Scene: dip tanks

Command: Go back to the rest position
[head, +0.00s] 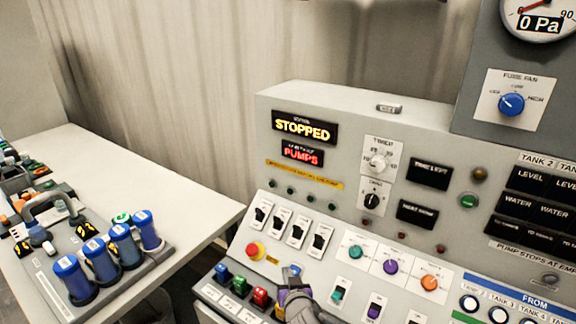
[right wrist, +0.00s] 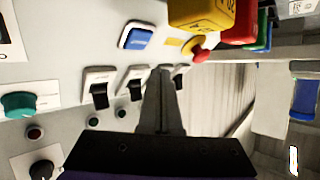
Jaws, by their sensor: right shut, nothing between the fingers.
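My right gripper (head: 292,298) shows at the bottom middle of the head view, in front of the lower part of the grey control panel (head: 300,215). Its fingers are shut and empty. In the right wrist view the shut gripper (right wrist: 163,78) points at the panel face, near a row of black rocker switches (right wrist: 132,82). I cannot tell whether the tips touch the panel. A blue square button (right wrist: 137,38) is close by. My left gripper is not in view.
A red emergency button (head: 255,251) and blue, green and red blocks (head: 240,287) are left of my right gripper. Coloured knobs (head: 391,266) are to its right. A side table (head: 120,160) at left carries several blue-capped cylinders (head: 102,262). The display reads STOPPED (head: 304,128).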

